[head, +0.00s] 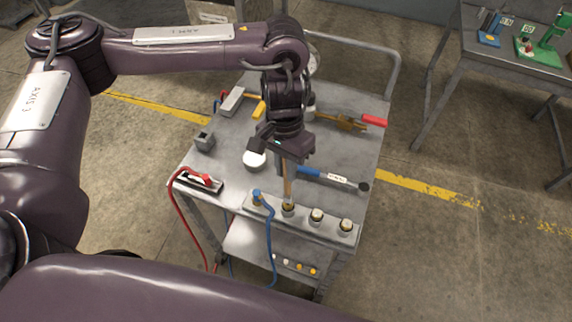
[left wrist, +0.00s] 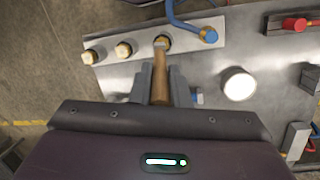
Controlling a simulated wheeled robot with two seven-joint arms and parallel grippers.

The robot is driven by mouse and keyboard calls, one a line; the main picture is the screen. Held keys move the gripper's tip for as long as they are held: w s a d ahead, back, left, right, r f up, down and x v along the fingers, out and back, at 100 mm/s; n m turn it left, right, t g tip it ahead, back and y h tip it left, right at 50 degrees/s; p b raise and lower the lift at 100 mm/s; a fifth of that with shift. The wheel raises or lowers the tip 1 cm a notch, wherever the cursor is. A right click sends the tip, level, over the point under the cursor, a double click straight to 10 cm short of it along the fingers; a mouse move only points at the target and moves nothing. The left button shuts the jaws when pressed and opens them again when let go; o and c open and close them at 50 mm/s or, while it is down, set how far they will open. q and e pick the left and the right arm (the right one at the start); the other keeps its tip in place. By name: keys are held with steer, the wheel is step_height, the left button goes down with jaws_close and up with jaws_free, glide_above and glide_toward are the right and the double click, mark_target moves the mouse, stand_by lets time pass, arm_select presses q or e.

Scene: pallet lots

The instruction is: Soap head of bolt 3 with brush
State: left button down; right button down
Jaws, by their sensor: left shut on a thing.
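My left gripper (head: 284,166) is shut on a brush with a wooden handle (head: 287,187). It points down at a metal plate (head: 331,231) along the front edge of the cart. In the left wrist view, the brush (left wrist: 161,85) runs from between the fingers to the bolt (left wrist: 164,46) beside the blue hose fitting. The brush tip is at this bolt's head; I cannot tell whether they touch. Two more bolts with pale heads, the middle one (head: 316,215) and the end one (head: 345,226), stand uncovered. No bolt numbers are readable. My right gripper is out of view.
A blue hose fitting (head: 257,197) with its hose stands close beside the brush. A second table (head: 489,47) stands at far right.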

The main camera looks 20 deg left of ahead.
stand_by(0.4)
arm_select(q)
steer(key=shift+f+b, duration=0.3)
steer(key=shift+f, duration=0.35)
stand_by(0.4)
steer(key=shift+r, duration=0.1)
steer(key=shift+p, duration=0.5)
steer(key=shift+a+p, duration=0.35)
steer(key=shift+a, duration=0.05)
